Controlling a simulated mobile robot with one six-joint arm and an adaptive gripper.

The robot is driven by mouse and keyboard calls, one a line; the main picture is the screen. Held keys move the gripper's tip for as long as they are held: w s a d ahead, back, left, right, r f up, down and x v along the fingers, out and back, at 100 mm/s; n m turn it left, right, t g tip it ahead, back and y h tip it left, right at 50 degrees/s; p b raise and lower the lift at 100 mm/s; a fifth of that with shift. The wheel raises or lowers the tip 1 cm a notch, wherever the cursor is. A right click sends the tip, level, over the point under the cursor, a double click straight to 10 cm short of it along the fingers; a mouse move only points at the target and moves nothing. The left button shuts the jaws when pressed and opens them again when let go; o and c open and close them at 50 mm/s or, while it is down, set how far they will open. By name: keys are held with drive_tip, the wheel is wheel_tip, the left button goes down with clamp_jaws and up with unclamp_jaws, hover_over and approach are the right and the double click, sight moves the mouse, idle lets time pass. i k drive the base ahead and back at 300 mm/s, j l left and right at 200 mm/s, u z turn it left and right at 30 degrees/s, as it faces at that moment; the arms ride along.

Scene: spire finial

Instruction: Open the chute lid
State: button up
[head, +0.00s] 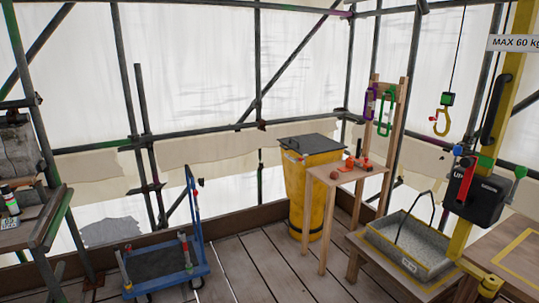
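The chute is a tall yellow bin-like body (319,180) standing on the plank floor right of centre. Its flat dark grey lid (311,143) lies over the top and looks closed. A small wooden table partly hides the chute's front right side. My gripper is not in view.
The wooden table (345,173) holds orange items (357,163). A blue cart (165,265) stands at left. A grey tray (411,245) on a bench, a yellow post (503,120) and a hanging hook (442,121) are at right. Floor planks (262,262) between cart and table are clear.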

sight(314, 144)
drive_tip(key=i, duration=2)
drive_tip(key=i+j, duration=0.1)
drive_tip(key=i, duration=1.9)
drive_tip(key=i+z, duration=0.4)
drive_tip(key=i, duration=0.25)
